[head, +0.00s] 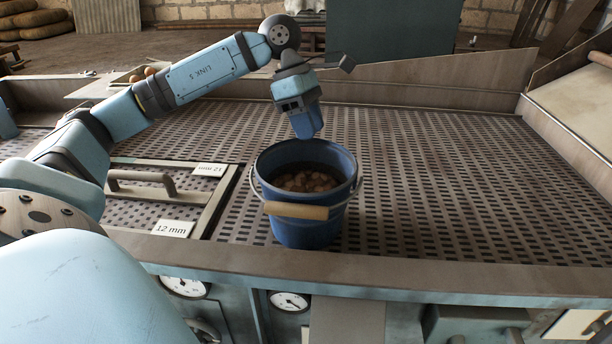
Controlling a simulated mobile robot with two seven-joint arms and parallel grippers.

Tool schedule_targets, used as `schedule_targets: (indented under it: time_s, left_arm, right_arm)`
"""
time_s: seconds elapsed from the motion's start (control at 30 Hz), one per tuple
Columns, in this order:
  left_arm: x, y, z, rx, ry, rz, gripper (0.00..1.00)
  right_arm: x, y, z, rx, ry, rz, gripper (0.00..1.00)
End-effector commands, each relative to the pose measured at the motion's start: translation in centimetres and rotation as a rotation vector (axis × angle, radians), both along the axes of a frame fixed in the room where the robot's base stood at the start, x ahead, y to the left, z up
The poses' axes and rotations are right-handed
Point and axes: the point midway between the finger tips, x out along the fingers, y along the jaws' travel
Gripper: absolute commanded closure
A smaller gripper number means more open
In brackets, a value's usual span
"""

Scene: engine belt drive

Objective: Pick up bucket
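A blue bucket (308,226) stands upright on the perforated metal deck, right of centre-left and close to the front edge. It holds brown lumps (305,181). Its wire bail hangs down at the front with a wooden grip (296,211). My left gripper (308,132) is above the bucket's back rim, pointing down. It appears apart from the bucket and clear of the handle. I see its fingers from one side, so I cannot tell how far apart they are. My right gripper is not in view.
A framed screen panel with a handle (141,184) and a "12 mm" label (172,229) lies left of the bucket. The front rail (420,275) runs below, with gauges (289,301) under it. The deck to the right (450,180) is clear.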

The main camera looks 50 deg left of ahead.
Motion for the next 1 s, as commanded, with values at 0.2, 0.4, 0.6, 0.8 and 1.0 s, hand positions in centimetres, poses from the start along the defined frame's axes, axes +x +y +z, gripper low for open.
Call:
schedule_targets:
  time_s: [0.2,0.4,0.6,0.8,1.0]
  left_arm:
    - [0.2,-1.3,-2.5,0.000,0.005,-0.003,0.64]
    - [0.3,-2.1,-4.5,-0.001,0.002,-0.001,0.64]
    - [0.4,-2.2,-4.7,0.000,0.001,0.000,0.64]
    - [0.4,-2.2,-4.6,0.000,0.001,0.000,1.00]
    - [0.4,-2.2,-4.6,0.000,0.001,0.000,1.00]
  right_arm:
    - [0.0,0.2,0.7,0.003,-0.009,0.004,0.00]
    - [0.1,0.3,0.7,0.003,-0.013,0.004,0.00]
    - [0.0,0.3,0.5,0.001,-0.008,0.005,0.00]
    - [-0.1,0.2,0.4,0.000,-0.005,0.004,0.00]
    - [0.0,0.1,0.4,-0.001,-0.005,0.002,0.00]
